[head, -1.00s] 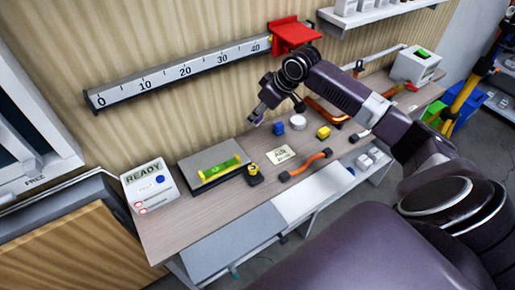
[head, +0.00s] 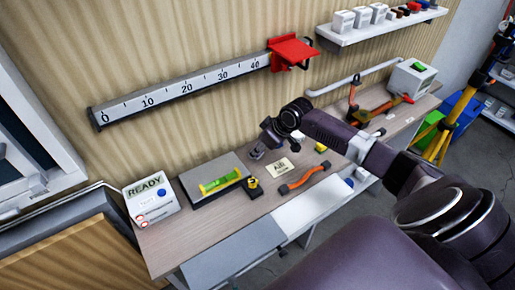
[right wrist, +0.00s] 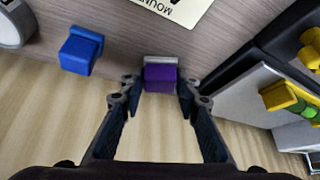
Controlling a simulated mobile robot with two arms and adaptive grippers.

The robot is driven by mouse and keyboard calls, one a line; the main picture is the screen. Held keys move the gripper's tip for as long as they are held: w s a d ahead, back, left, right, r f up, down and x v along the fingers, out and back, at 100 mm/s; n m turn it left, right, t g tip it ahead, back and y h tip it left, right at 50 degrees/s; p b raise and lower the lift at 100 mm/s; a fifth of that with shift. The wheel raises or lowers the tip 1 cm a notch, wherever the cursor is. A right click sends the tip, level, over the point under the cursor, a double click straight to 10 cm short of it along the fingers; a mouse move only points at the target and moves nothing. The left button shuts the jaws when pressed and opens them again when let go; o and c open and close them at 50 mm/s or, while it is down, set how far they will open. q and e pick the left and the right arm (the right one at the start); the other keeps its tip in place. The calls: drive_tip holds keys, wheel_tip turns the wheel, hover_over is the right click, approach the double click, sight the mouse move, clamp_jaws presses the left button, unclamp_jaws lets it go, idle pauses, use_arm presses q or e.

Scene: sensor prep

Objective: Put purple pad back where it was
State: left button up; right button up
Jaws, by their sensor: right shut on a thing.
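The purple pad (right wrist: 160,77) sits between the fingertips of my right gripper (right wrist: 158,88) in the right wrist view, with a pale grey edge along its far side. The fingers are shut on it. In the head view my right gripper (head: 257,153) is low over the bench, left of the cream card with lettering (head: 282,168), and the pad cannot be made out there. The card also shows in the right wrist view (right wrist: 178,7), just beyond the pad. I cannot tell whether the pad touches the bench. My left gripper is not in view.
A blue block (right wrist: 82,50) stands to the left of the pad. A grey plate with a yellow-green level (head: 220,183) and a black-yellow item (head: 254,187) lie close left of the gripper. An orange handle (head: 304,180) lies at the bench front. The scale rail (head: 190,88) is on the wall.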

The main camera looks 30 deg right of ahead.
drive_tip(key=shift+f, duration=0.1)
drive_tip(key=o, duration=1)
drive_tip(key=shift+r, duration=0.2)
drive_tip(key=b+v, duration=0.1)
drive_tip(key=v, duration=1.1)
drive_tip(key=shift+b, duration=0.4)
